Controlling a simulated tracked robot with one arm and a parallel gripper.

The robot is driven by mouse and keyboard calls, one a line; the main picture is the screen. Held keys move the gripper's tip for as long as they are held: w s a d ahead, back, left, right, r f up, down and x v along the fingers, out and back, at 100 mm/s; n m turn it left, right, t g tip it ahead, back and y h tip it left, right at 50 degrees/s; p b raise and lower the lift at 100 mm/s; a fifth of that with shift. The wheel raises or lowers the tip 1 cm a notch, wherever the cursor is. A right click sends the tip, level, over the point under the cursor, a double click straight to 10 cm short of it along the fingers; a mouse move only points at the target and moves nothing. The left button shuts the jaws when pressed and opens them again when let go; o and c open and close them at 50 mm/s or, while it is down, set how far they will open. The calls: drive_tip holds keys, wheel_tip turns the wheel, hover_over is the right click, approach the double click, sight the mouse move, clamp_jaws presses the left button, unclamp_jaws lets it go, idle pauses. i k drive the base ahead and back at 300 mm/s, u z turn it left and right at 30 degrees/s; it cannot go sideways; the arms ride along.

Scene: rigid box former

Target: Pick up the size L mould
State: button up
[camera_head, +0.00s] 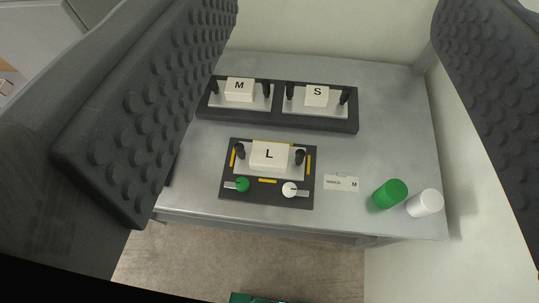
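The size L mould (268,155) is a pale block marked L with a black post at each side. It sits in a dark fixture (264,199) near the middle of the grey table. My gripper (310,110) shows as two large dark studded fingers at the left and right edges of the view. They are wide apart, with nothing between them close by. The mould lies well beyond the fingers, lower middle of the gap. The fixture has yellow marks, a green knob (242,184) and a white knob (289,189) along its front.
Behind the fixture, a dark rack (283,120) holds the M mould (239,88) and the S mould (317,95). A card (341,183) marked M lies right of the fixture. A green cylinder (390,194) and a white cylinder (425,203) stand near the right front corner.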

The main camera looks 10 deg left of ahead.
sight(261, 159)
drive_tip(key=u, duration=0.05)
drive_tip(key=k, duration=0.5)
drive_tip(key=z, duration=1)
drive_tip(key=i, duration=1)
drive_tip(key=u, duration=1.55)
